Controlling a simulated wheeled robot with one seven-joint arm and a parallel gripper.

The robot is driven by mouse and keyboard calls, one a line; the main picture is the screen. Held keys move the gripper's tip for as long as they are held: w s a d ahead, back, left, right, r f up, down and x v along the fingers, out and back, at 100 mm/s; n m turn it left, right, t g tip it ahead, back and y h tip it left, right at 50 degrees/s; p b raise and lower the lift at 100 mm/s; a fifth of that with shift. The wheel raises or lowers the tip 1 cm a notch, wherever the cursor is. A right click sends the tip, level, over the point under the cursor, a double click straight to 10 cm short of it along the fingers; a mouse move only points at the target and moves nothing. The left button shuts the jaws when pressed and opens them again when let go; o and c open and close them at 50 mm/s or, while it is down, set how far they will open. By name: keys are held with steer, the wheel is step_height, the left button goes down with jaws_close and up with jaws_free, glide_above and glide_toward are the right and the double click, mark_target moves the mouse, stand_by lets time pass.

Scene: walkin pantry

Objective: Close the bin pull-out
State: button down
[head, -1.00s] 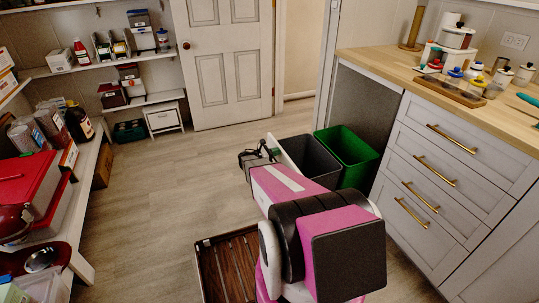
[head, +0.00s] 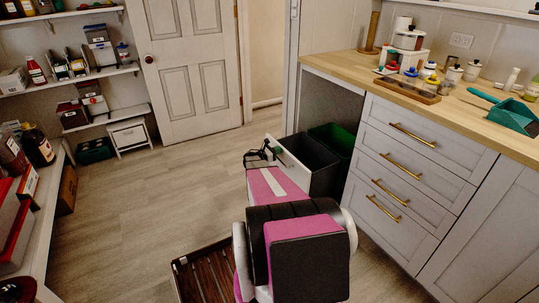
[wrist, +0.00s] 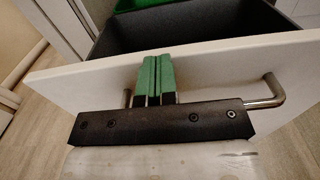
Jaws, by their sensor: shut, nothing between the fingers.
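The bin pull-out stands partly out of its opening under the counter. Its white front panel (head: 290,165) faces left in the head view and spans the wrist view (wrist: 215,62). A black bin (head: 315,163) sits behind the panel, and a green bin (head: 333,138) sits deeper, partly in the cabinet's shade. A metal bar handle (wrist: 273,88) is on the panel, its middle hidden by my gripper. My gripper (wrist: 158,62) is shut and empty, its green fingers against or just before the panel near the top edge. It is small in the head view (head: 268,150).
Drawers with brass handles (head: 385,187) stand right of the opening, under a wooden counter (head: 450,112) holding jars and a teal dustpan (head: 510,118). A slatted wooden tray (head: 205,270) is on the floor beside my arm. Shelves line the left; the middle floor is clear.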

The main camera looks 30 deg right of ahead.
steer(key=w+d, duration=0.1)
steer(key=d, duration=2.5)
steer(key=shift+d, duration=0.2)
steer(key=shift+d, duration=0.2)
steer(key=shift+a, duration=0.15)
steer(key=a, duration=1.4)
steer(key=shift+s+a, duration=0.3)
steer(key=shift+a, duration=0.05)
